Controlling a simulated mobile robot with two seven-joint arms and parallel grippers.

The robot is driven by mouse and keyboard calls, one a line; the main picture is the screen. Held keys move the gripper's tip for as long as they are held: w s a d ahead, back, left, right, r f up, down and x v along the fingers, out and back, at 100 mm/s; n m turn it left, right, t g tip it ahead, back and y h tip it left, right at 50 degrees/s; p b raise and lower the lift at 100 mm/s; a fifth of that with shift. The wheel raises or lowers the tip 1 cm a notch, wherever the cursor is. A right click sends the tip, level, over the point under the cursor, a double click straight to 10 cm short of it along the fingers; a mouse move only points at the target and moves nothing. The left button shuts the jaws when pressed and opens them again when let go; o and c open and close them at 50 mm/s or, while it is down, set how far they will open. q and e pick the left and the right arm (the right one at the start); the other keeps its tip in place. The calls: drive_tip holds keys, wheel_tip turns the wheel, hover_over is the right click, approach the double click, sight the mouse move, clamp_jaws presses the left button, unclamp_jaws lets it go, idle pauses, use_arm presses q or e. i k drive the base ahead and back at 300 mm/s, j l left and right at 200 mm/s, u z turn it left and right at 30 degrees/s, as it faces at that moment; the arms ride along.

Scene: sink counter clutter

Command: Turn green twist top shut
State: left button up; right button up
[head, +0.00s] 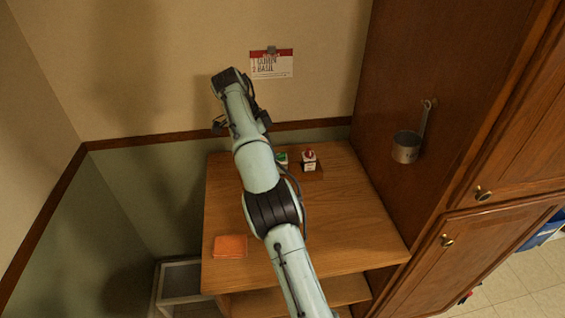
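A small container with a green top (282,158) stands near the back edge of the wooden table. My arm partly covers it, and how far its top is turned cannot be made out. One arm of mine, which seems to be the right, enters from the bottom edge right of centre and reaches up over the table. Its dark gripper (219,125) is near the back wall, up and left of the green top and apart from it. Its fingers are too small and hidden to tell open from shut. My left gripper is not in view.
A white container with a red top (309,155) stands right of the green one. An orange cloth (230,246) lies at the table's front left. A wooden cabinet (400,100) with a hanging metal cup (407,148) bounds the right. The table's (350,220) right half is clear.

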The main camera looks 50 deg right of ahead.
sight(281, 155)
drive_tip(key=k+j, duration=0.4)
drive_tip(key=j, duration=0.15)
drive_tip(key=k+j, duration=0.45)
